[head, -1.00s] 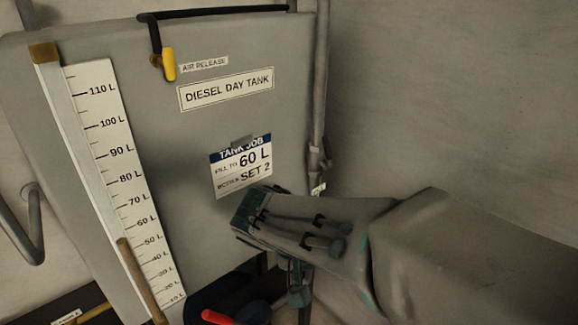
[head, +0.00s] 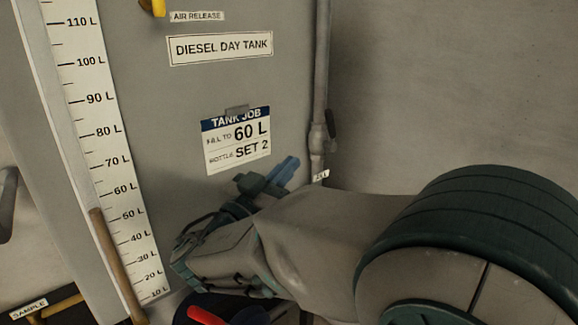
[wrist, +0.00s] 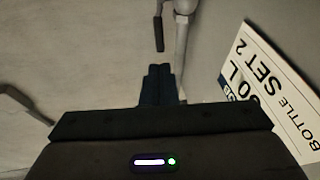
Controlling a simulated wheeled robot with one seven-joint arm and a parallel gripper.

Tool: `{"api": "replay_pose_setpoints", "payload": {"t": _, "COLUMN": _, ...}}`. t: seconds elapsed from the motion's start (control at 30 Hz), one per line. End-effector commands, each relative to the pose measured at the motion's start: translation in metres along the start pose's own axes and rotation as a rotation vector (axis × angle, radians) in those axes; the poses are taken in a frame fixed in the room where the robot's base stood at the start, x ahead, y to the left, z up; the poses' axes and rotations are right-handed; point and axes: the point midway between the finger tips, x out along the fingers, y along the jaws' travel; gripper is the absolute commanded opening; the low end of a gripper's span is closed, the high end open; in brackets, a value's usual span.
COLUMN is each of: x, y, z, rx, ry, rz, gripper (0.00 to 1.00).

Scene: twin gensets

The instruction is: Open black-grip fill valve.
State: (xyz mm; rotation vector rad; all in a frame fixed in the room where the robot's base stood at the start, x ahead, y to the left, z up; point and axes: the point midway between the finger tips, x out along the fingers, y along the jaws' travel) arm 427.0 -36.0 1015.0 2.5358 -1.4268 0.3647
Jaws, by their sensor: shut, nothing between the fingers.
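The fill valve (head: 318,138) sits on the vertical grey pipe at the tank's right edge. Its black grip (head: 331,124) hangs along the pipe's right side, above a small, partly hidden label. In the wrist view the black grip (wrist: 158,33) is just beyond my fingertips, beside the pipe (wrist: 182,40). My gripper (head: 288,168) is shut and empty, its blue fingers pointing up and right toward the valve. The fingers (wrist: 158,72) look pressed together in the wrist view, with a visible gap before the grip.
The diesel day tank (head: 185,100) carries a level scale (head: 100,130), its brown column near 50 L. A job card (head: 236,140) reads 60 L, set 2. A yellow air-release grip (head: 158,7) is above. A red handle (head: 206,316) lies below my arm. The right wall is bare.

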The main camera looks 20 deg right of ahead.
Motion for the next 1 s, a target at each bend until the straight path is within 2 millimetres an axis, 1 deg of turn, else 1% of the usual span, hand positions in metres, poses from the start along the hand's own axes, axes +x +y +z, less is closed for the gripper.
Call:
{"api": "replay_pose_setpoints", "payload": {"t": 0.03, "x": 0.012, "y": 0.001, "z": -0.001, "rx": -0.001, "ry": 0.000, "rz": 0.005, "gripper": 0.00}}
{"api": "replay_pose_setpoints", "payload": {"t": 0.3, "x": 0.070, "y": 0.001, "z": -0.001, "rx": -0.002, "ry": -0.002, "rz": 0.004, "gripper": 0.00}}
{"api": "replay_pose_setpoints", "payload": {"t": 0.4, "x": 0.088, "y": 0.001, "z": -0.001, "rx": -0.002, "ry": -0.002, "rz": 0.003, "gripper": 0.00}}
{"api": "replay_pose_setpoints", "payload": {"t": 0.5, "x": 0.101, "y": 0.001, "z": 0.000, "rx": -0.002, "ry": -0.002, "rz": 0.002, "gripper": 0.00}}
{"api": "replay_pose_setpoints", "payload": {"t": 0.6, "x": 0.110, "y": 0.000, "z": 0.000, "rx": -0.003, "ry": -0.002, "rz": 0.001, "gripper": 0.00}}
{"api": "replay_pose_setpoints", "payload": {"t": 0.7, "x": 0.114, "y": 0.000, "z": 0.000, "rx": -0.003, "ry": -0.002, "rz": 0.001, "gripper": 0.00}}
{"api": "replay_pose_setpoints", "payload": {"t": 1.0, "x": 0.115, "y": 0.000, "z": 0.001, "rx": -0.003, "ry": -0.002, "rz": 0.000, "gripper": 0.00}}
